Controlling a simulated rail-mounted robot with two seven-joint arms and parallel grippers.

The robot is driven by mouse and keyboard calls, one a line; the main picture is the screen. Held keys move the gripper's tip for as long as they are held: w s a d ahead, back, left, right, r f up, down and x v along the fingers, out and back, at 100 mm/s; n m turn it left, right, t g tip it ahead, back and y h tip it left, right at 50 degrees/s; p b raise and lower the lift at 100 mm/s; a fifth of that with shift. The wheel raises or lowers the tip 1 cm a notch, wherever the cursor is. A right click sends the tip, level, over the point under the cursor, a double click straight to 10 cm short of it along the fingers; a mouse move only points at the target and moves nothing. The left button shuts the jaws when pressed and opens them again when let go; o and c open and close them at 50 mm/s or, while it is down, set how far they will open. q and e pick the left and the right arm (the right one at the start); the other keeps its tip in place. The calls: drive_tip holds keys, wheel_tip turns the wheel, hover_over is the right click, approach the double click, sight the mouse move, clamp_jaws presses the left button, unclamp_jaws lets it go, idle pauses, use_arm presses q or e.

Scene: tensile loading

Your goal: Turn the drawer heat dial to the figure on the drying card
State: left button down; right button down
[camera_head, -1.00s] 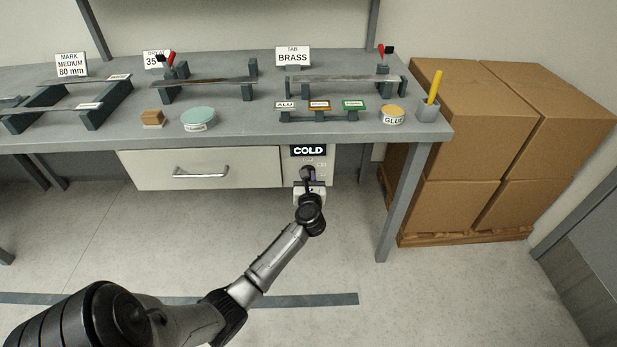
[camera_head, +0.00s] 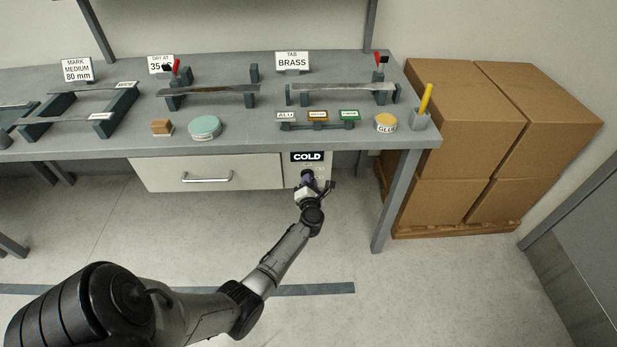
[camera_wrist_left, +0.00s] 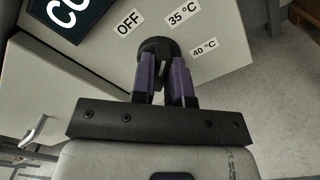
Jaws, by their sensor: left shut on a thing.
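The drying card (camera_head: 161,64) stands at the back of the bench and reads "DRY AT 35", its end hidden by a red-handled clamp. The heat dial (camera_wrist_left: 155,47) is a dark round knob on the pale panel right of the drawer (camera_head: 210,173). Around it in the wrist view are the labels OFF (camera_wrist_left: 128,22), 35 °C (camera_wrist_left: 183,14) and 40 °C (camera_wrist_left: 204,47). My left gripper (camera_wrist_left: 166,72) is shut on the dial, its purple-lined fingers hiding part of it; I cannot tell where it points. The display (camera_head: 307,157) reads COLD. My right gripper is out of view.
The bench edge (camera_head: 240,146) overhangs the panel, and a bench leg (camera_head: 397,200) stands to its right. Stacked cardboard boxes (camera_head: 450,140) stand beyond the leg. A glue pot (camera_head: 385,121) and yellow-handled tool (camera_head: 426,100) sit on the bench. The floor in front is open.

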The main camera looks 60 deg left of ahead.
use_arm(q)
drive_tip(key=shift+m+p, duration=0.55)
drive_tip(key=shift+m, duration=0.45)
drive_tip(key=c, duration=1.1)
unclamp_jaws()
drive_tip(key=p+v, duration=0.3)
drive_tip(key=v, duration=1)
drive_tip(key=shift+s+d, duration=0.2)
drive_tip(key=shift+d, duration=0.15)
